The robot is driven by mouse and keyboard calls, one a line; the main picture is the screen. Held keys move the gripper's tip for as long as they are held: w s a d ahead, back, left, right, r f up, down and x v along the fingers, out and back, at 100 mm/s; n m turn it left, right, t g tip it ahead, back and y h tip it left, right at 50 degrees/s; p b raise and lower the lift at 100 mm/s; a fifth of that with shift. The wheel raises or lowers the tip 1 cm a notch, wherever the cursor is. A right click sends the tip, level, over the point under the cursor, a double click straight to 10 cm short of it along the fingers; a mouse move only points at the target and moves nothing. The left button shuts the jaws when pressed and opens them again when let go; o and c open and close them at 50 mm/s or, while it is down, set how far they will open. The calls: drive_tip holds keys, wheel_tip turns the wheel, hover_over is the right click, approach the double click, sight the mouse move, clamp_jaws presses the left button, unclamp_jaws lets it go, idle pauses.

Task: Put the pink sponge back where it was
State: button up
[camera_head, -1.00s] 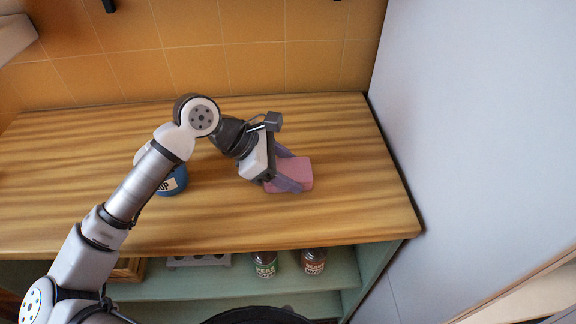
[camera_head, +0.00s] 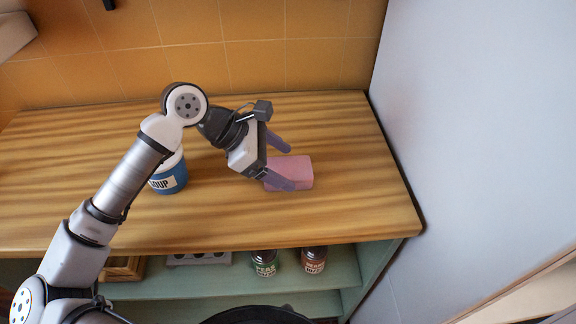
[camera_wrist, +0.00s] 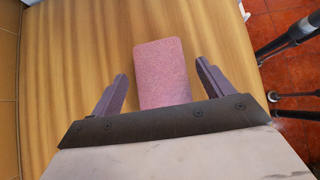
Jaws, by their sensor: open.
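The pink sponge (camera_head: 294,172) lies on the wooden counter, right of the middle. It also shows in the wrist view (camera_wrist: 162,72), flat on the wood. My gripper (camera_head: 284,164) is open at the sponge's left end. In the wrist view my gripper's fingers (camera_wrist: 160,82) stand apart on either side of the sponge's near part, with a gap on each side. The sponge's near end is hidden behind the gripper's edge in the wrist view.
Jars (camera_head: 264,263) (camera_head: 314,260) and a grey holder (camera_head: 198,259) are on the shelf below. A pale wall rises at the right. The counter's front right is clear.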

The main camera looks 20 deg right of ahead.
drive_tip(key=b+v, duration=0.1)
drive_tip(key=v, duration=0.8)
drive_tip(key=shift+a+r, duration=0.25)
drive_tip(key=shift+a, duration=0.05)
